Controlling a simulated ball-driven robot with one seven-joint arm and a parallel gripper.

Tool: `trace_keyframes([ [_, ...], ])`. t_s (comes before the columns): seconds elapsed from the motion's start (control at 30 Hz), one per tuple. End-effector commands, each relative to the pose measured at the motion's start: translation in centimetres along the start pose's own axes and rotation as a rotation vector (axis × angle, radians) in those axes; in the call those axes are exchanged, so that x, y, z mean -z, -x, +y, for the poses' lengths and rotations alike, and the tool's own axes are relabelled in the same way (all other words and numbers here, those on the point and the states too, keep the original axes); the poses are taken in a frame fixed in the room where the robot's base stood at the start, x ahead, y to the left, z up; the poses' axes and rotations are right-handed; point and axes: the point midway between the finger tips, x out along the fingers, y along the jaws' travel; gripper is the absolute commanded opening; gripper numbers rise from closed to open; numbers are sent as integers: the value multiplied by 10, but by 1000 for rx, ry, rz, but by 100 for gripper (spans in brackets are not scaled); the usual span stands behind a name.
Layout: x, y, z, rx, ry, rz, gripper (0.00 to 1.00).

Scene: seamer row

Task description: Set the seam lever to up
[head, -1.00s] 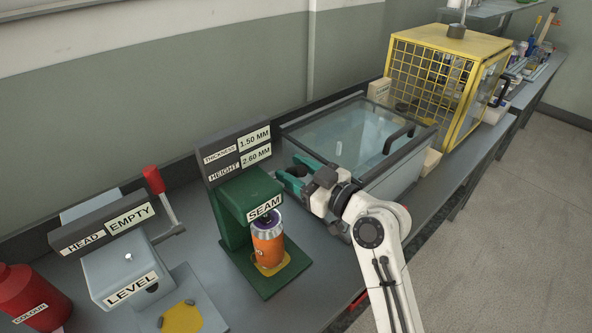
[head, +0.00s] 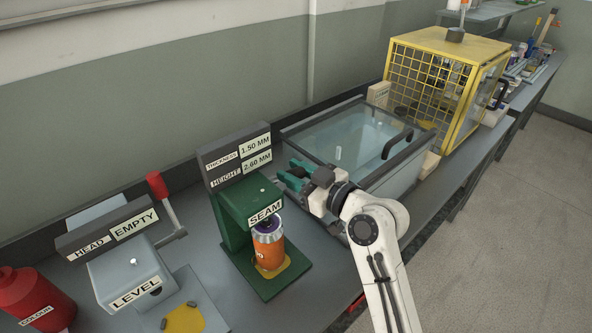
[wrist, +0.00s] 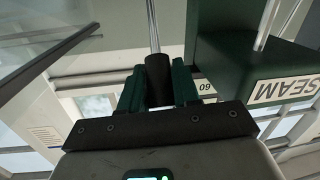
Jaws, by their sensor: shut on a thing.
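The green seamer (head: 237,225) with the SEAM label stands mid-bench, an orange can (head: 268,249) upright under its head. My gripper (head: 288,178) is just right of the seamer's upper part. In the wrist view, my gripper (wrist: 159,85) has its green fingers shut on the dark grip of the seam lever (wrist: 159,72), one finger on each side. A thin metal rod runs from that grip to the picture's top edge. The green seamer body (wrist: 225,60) shows beside it, its label upside down. In the head view the lever is hidden by my gripper, so its angle is unclear.
A glass-lidded tank (head: 350,140) stands close right of my gripper, with a yellow cage (head: 440,85) beyond. Left are a LEVEL machine (head: 125,275), a red-handled lever (head: 157,186) and a red bottle (head: 35,298). A grey display box (head: 215,160) stands behind the seamer.

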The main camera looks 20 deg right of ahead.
Motion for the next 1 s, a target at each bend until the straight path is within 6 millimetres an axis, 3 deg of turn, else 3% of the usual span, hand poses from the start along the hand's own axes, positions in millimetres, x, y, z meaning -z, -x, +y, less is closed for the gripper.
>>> trace_keyframes([
  [0.1,9,-4,2,8,-5,-42,0],
  [0.57,7,-6,2,11,-10,-75,0],
  [0.6,7,-6,2,11,-10,-74,34],
  [0.8,7,-6,2,11,-10,-74,53],
  [1.0,7,-6,2,11,-10,-75,53],
])
